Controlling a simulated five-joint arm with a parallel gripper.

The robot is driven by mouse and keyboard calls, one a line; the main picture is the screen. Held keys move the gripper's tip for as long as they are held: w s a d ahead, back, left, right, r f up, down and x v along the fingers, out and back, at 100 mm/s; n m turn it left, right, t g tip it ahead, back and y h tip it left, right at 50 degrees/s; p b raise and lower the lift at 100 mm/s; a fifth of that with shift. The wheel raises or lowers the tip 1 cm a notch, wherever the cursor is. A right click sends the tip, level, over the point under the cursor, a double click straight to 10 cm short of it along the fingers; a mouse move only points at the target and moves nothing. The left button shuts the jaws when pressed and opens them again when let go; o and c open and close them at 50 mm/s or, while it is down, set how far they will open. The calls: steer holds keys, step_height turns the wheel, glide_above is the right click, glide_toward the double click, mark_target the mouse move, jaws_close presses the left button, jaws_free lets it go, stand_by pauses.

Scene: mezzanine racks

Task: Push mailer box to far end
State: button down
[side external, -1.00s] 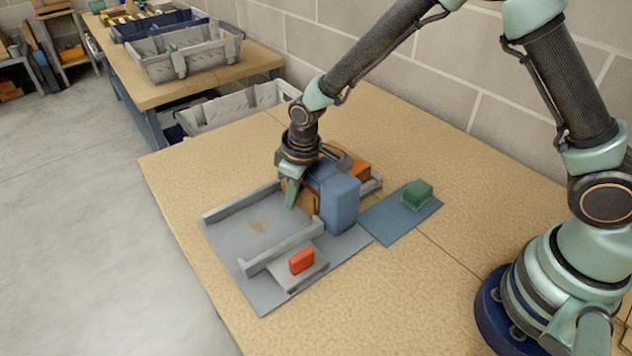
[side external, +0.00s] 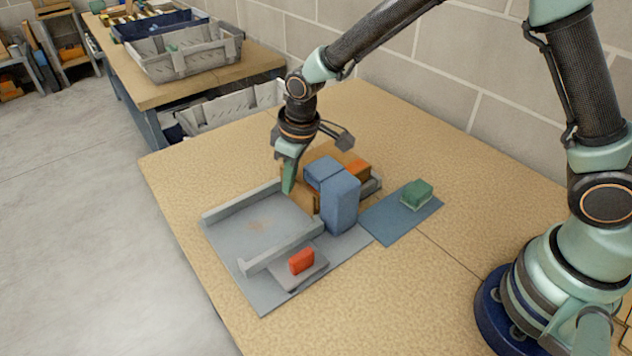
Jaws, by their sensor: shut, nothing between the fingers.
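A brown box (side external: 298,196), which looks like the mailer box, sits at the right end of a grey railed tray (side external: 258,232). Two blue blocks hide much of it: a taller one (side external: 341,203) in front and a smaller one (side external: 323,172) behind. My gripper (side external: 289,178) is shut and empty, pointing down at the left side of the brown box. I cannot tell whether its tip touches the box. The left part of the tray floor is bare.
Grey rails (side external: 282,247) border the tray. A red block (side external: 302,261) sits on a grey pad outside the near rail. An orange block (side external: 357,171) is behind the blue ones. A green block (side external: 417,193) sits on a blue mat (side external: 385,222). Grey bins (side external: 190,57) stand at the back.

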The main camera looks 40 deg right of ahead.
steer(key=shift+r, duration=2.25)
steer(key=s+d+r+m+t, duration=0.25)
steer(key=s+d+r, duration=0.25)
steer(key=d+r, duration=0.45)
steer(key=s+d+r+m+t, duration=0.1)
steer(key=s+d+r+m, duration=0.2)
steer(key=s+d, duration=0.4)
steer(key=s+r, duration=0.1)
steer(key=s, duration=0.2)
steer(key=shift+s+d+h, duration=0.15)
steer(key=shift+d+h, duration=0.05)
steer(key=shift+h, duration=0.2)
